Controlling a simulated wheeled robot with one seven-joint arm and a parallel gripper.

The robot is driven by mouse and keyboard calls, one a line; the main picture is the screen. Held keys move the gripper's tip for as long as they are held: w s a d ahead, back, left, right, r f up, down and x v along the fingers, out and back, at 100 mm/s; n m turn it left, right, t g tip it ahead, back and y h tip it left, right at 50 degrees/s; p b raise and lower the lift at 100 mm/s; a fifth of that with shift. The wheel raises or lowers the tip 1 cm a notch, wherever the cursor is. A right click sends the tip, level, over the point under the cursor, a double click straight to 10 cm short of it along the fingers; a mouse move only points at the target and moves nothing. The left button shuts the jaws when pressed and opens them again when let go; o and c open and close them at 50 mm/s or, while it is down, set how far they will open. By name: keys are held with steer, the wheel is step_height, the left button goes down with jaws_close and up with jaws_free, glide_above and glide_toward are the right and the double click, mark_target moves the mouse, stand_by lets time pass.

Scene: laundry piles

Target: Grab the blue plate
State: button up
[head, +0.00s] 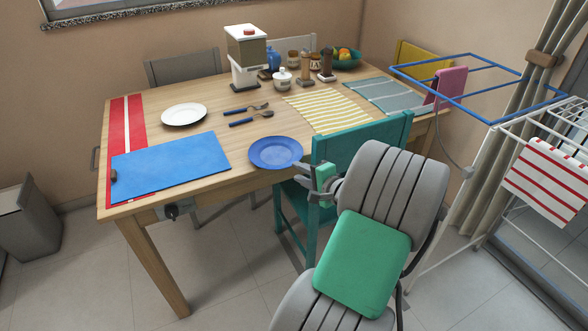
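The blue plate (275,152) lies flat near the front edge of the wooden table. My gripper (299,172) is at the plate's right rim, at the table's front edge. Its fingers are small and partly hidden by my arm, so I cannot tell whether they are open or shut, or whether they touch the rim. The plate looks level.
A teal chair (360,145) stands close to my arm at the table's front. On the table (215,99) are a blue mat (170,165), a white plate (184,114), blue-handled cutlery (247,113) and a striped cloth (328,110). A drying rack (470,85) stands right.

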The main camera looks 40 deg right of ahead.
mark_target(286, 166)
steer(key=v, duration=0.3)
steer(key=shift+s+r, duration=0.1)
steer(key=shift+s, duration=0.25)
steer(key=shift+o, duration=0.5)
steer(key=shift+w+r+p, duration=0.15)
steer(key=shift+r+p, duration=0.05)
steer(key=shift+p, duration=0.25)
steer(key=shift+m+g+y, duration=0.4)
steer(key=shift+g, duration=0.2)
steer(key=x, duration=0.3)
steer(key=p+x, duration=0.1)
steer(key=x, duration=0.6)
steer(key=shift+w+d+r+p, duration=0.1)
steer(key=shift+w+r+p, duration=0.05)
steer(key=shift+r+p, duration=0.2)
jaws_close()
steer(key=shift+r, duration=0.1)
